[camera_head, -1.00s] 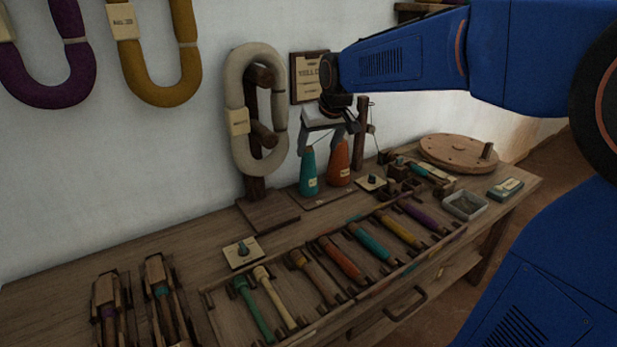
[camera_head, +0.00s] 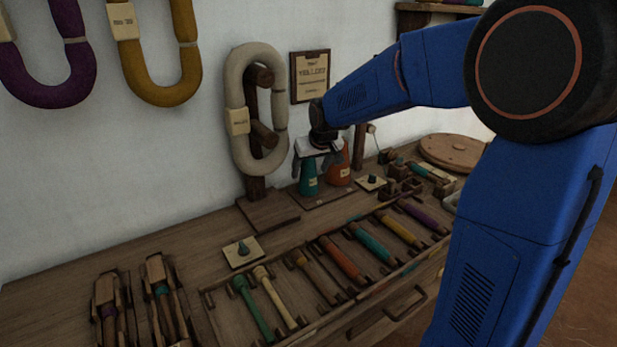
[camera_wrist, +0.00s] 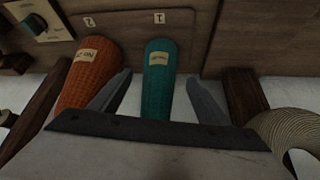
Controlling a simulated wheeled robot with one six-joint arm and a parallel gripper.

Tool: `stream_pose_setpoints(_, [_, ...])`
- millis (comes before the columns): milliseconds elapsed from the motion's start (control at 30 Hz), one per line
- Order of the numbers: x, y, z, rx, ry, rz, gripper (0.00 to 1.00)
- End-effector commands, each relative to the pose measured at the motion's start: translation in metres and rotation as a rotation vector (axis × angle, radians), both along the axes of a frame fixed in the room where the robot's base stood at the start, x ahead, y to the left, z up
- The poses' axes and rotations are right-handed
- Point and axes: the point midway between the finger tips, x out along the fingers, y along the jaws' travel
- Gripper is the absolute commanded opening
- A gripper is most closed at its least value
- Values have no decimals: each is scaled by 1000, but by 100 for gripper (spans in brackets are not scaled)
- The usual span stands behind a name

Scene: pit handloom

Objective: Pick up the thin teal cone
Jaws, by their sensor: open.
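The thin teal cone (camera_head: 309,180) stands upright on a wooden base at the back of the bench, by the wall. It has a small pale label and also shows in the wrist view (camera_wrist: 157,85), beside a mark "1". My gripper (camera_head: 308,174) is open above and around the cone's upper part. In the wrist view the two fingers of my gripper (camera_wrist: 158,82) stand on either side of the teal cone, with a gap on each side. The wider orange cone (camera_head: 340,170) stands just to the right; in the wrist view it is at left (camera_wrist: 88,77), beside a mark "2".
A cream hank on a wooden stand (camera_head: 236,88) is close on the left. A wall plaque (camera_head: 310,78) hangs behind. A knob on a square plate (camera_head: 371,183) sits right of the cones. Several coloured bobbins lie in a rack in front, including a teal one (camera_head: 369,246).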

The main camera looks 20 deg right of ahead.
Motion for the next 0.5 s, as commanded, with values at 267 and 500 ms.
stream_pose_setpoints(267, [17, 0, -33, 0, 3, 0, 70])
stream_pose_setpoints(500, [20, 1, -39, 0, 0, 0, 70])
